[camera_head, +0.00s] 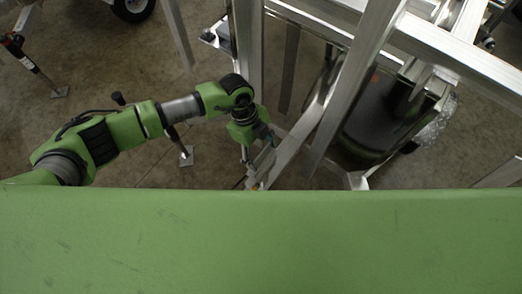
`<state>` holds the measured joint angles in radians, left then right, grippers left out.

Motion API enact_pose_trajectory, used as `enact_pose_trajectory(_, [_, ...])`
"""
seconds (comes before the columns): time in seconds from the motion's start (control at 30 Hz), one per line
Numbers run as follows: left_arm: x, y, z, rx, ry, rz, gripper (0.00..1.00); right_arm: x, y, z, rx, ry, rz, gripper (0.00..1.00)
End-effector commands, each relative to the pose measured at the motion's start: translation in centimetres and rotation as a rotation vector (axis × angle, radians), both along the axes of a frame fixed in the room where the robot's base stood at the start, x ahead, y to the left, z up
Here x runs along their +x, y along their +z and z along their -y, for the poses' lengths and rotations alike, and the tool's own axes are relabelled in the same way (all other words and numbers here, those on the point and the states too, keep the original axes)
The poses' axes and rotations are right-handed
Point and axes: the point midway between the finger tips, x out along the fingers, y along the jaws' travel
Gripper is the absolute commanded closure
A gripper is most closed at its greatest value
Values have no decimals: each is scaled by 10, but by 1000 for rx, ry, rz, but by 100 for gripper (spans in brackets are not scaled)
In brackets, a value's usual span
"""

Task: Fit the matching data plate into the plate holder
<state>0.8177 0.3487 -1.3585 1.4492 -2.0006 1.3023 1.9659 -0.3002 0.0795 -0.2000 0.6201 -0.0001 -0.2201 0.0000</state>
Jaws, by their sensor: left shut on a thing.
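My left arm comes in from the left and reaches to the aluminium trailer frame (330,95). My left gripper (254,180) points down beside a slanted frame member, just above the green edge in the picture. It is small and partly lost against the bright metal. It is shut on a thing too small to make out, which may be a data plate. I cannot pick out the plate holder or any lettering. My right gripper is not in view.
My green body fills the lower part of the picture. A dark wheel under a fender (380,115) sits inside the frame at the right. A jack stand (32,62) stands at the upper left, with a tyre (133,8) at the top. Concrete floor (110,60) shows between.

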Motion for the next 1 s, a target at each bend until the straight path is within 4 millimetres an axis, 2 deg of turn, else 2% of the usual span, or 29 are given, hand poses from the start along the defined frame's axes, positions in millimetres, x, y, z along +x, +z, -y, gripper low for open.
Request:
enact_pose_trajectory(0.8, [0, -21, 1, -1, 0, 0, 64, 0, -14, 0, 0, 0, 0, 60])
enact_pose_trajectory(0.83, [0, -21, 1, -1, 0, 0, 36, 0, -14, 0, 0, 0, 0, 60])
enact_pose_trajectory(0.9, [0, -20, 0, -1, 0, 0, 19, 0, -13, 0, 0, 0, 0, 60])
enact_pose_trajectory(1.0, [0, -21, 0, 0, 0, 0, 19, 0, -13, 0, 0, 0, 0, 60])
